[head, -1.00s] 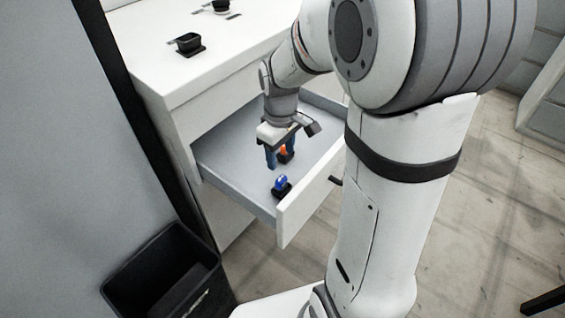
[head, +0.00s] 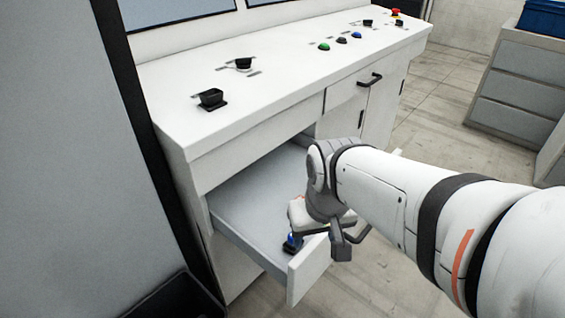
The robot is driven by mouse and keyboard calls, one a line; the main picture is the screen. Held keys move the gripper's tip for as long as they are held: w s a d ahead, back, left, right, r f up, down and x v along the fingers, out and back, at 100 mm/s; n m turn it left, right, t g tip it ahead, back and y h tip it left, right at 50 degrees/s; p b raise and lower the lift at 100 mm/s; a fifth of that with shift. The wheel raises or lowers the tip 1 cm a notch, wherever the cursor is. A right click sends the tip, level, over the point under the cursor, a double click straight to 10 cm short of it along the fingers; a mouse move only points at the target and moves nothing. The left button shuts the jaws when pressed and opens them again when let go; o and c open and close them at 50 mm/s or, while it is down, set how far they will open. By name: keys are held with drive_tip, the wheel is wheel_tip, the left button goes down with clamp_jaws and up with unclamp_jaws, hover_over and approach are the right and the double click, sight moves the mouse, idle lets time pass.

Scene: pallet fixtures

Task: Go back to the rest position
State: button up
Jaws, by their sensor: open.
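My gripper (head: 298,238) is at the front part of the open drawer (head: 238,207), largely hidden behind its own wrist and body. Its fingers are not clearly visible in this view. I cannot see anything held. The arm reaches in from the right, above the drawer's front right corner.
The white cabinet top (head: 290,95) carries a black holder (head: 211,99), a black knob (head: 243,63), coloured buttons (head: 341,40) and a red stop button (head: 396,13). A black bin (head: 175,298) stands at lower left. Open floor (head: 440,95) lies to the right.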

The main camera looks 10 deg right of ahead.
wheel_tip(320, 180, up, 7)
drive_tip(key=p, duration=0.6)
drive_tip(key=shift+s, duration=0.2)
drive_tip(key=shift+c, duration=0.3)
